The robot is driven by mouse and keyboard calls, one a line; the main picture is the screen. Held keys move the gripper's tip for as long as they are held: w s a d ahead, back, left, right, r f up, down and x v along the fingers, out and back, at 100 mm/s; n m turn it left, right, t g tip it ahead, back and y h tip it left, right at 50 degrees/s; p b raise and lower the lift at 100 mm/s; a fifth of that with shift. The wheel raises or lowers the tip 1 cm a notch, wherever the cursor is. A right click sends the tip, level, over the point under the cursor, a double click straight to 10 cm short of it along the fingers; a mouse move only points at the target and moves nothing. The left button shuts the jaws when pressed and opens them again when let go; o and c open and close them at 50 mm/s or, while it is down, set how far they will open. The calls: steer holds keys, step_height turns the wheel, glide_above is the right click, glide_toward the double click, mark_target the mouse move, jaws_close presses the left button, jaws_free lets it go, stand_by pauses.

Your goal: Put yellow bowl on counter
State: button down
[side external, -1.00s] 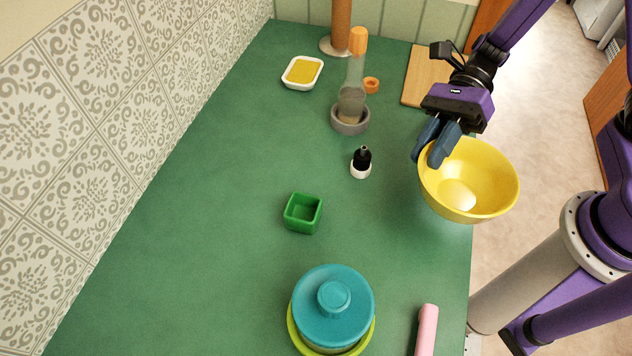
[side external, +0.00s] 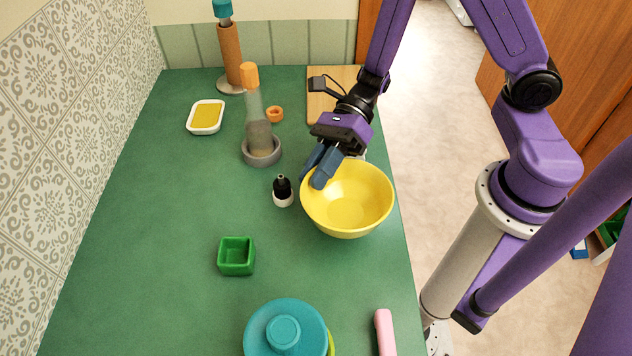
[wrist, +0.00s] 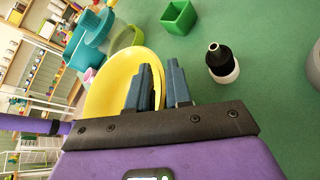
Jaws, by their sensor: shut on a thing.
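The yellow bowl (side external: 350,205) is upright at the right side of the green counter (side external: 180,200), near its edge. It also shows in the wrist view (wrist: 112,88), partly behind my fingers. My gripper (side external: 318,182) is shut on the bowl's left rim, with one finger inside and one outside in the side view. I cannot tell whether the bowl's base touches the counter or hangs just above it.
A black and white bottle (side external: 283,192) stands close left of the bowl. A green square cup (side external: 236,256), a teal-lidded pot (side external: 285,330) and a pink object (side external: 385,332) lie nearer. A grey-based bottle (side external: 260,140) and a wooden board (side external: 330,95) are farther back.

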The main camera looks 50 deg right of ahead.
steer(key=shift+f, duration=1.75)
steer(key=shift+f, duration=0.1)
steer(key=c, duration=1)
jaws_free()
